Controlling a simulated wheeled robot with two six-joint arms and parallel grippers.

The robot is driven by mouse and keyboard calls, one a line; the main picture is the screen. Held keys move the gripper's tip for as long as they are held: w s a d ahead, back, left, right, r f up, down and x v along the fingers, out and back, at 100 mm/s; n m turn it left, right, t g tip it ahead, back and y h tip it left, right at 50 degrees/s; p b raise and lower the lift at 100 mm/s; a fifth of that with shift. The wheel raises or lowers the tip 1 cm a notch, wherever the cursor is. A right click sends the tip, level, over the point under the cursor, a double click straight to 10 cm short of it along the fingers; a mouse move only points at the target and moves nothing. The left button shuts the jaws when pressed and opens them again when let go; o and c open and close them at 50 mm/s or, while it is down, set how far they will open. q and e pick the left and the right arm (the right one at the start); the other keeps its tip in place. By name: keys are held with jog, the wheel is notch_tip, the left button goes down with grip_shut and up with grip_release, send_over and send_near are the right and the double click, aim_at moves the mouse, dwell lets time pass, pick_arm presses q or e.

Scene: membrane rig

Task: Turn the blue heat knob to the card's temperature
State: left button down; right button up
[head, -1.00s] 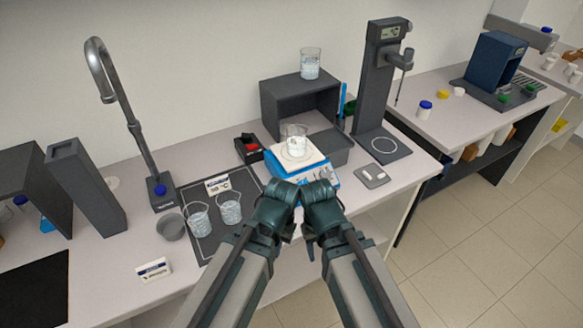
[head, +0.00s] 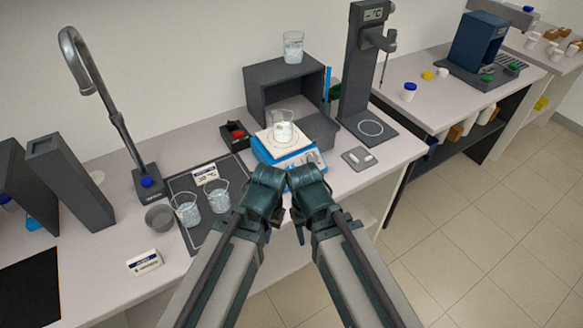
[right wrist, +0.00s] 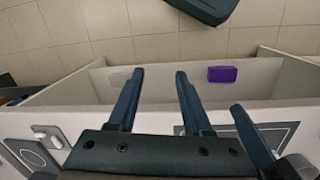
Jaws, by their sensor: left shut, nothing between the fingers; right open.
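The blue hotplate (head: 268,157) with a white top stands near the bench's front edge, just beyond my arms. A beaker (head: 281,126) with clear contents stands on its plate. Its front controls are small, and I cannot make out the blue knob's setting. A white card (head: 205,174) lies at the far edge of the dark mat; its temperature is too small to read. My left gripper (head: 267,234) is shut and empty, hanging nearer to me than the hotplate. My right gripper (head: 300,236) is beside it; the right wrist view shows its fingers (right wrist: 158,76) apart, nothing between.
Two beakers (head: 188,212) stand on the dark mat (head: 205,244) to the left, near a grey cup (head: 159,217). A tall grey stand (head: 362,75) rises right of the hotplate. A small grey tray (head: 359,159) lies before it. The floor at right is clear.

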dwell(0.4)
jog(key=shift+o, duration=1.1)
jog(key=shift+w+r, duration=0.1)
jog(key=o, duration=0.4)
jog(key=w+r+p, duration=0.2)
jog(key=p, duration=0.1)
jog(key=shift+w+a+r, duration=0.2)
jog(key=shift+w+r, duration=0.05)
jog(key=shift+r, duration=0.15)
jog(key=shift+c, duration=0.2)
notch_tip(320, 180, up, 10)
jog(key=n+t+p, duration=0.1)
jog(key=n+p, duration=0.3)
jog(key=p, duration=0.6)
send_over(291, 168)
jog(key=s+a, duration=0.1)
jog(key=s, duration=0.1)
jog(key=shift+w+a+f, duration=0.1)
jog(key=shift+w, duration=0.15)
jog(key=shift+f, duration=0.1)
jog(key=f+b, duration=0.9)
jog(key=w+d+f+b, duration=0.1)
jog(key=f+b, duration=0.3)
jog(key=b, duration=0.1)
jog(key=shift+d+f, duration=0.1)
jog(key=shift+f, duration=0.25)
jog(key=shift+r, duration=0.1)
jog(key=shift+c, duration=0.3)
